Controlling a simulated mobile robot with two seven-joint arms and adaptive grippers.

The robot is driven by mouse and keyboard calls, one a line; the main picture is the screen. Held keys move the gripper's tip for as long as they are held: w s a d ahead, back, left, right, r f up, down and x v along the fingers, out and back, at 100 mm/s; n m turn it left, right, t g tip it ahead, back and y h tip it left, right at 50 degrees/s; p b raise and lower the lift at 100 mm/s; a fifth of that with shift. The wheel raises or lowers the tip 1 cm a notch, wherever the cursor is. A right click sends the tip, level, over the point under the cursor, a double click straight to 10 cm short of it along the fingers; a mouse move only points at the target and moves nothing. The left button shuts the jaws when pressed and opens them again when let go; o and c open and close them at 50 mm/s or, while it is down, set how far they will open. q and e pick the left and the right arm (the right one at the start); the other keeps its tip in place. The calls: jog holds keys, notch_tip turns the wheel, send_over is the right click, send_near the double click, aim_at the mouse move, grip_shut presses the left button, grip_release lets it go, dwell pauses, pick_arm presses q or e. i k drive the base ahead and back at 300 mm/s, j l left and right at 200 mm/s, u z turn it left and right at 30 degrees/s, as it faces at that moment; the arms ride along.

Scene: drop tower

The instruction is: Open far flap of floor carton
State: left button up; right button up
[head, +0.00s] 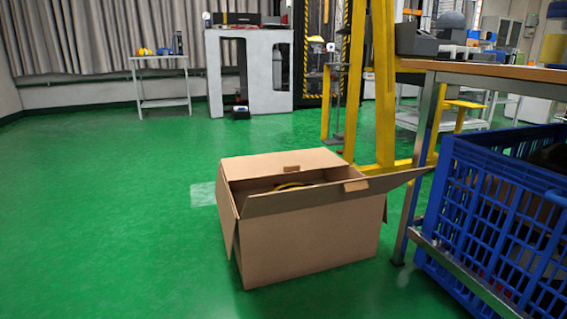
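A brown cardboard carton (310,242) stands on the green floor in the middle of the head view. Its far flap (275,163) lies nearly flat over the back part of the opening, with a small brown tab at its edge. The near flap (300,200) is tilted up along the front edge and also bears a small tab. The left flap (228,215) hangs down outside, and the right flap (405,178) sticks outward. Through the gap between near and far flaps, something yellow (290,186) shows inside, mostly hidden. Neither of my grippers is in view.
A blue crate (490,215) and a workbench (500,72) stand close on the right. A yellow frame (384,90) rises just behind the carton. Free green floor lies to the left and in front. A grey machine (215,80) and small table (160,104) stand far back.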

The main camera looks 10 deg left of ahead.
aim_at(236, 168)
jog(key=i+j, duration=0.15)
jog(key=i, duration=0.3)
jog(key=i+j+z, duration=0.1)
jog(key=i, duration=0.35)
jog(key=i+j, duration=0.25)
jog(key=i, duration=0.2)
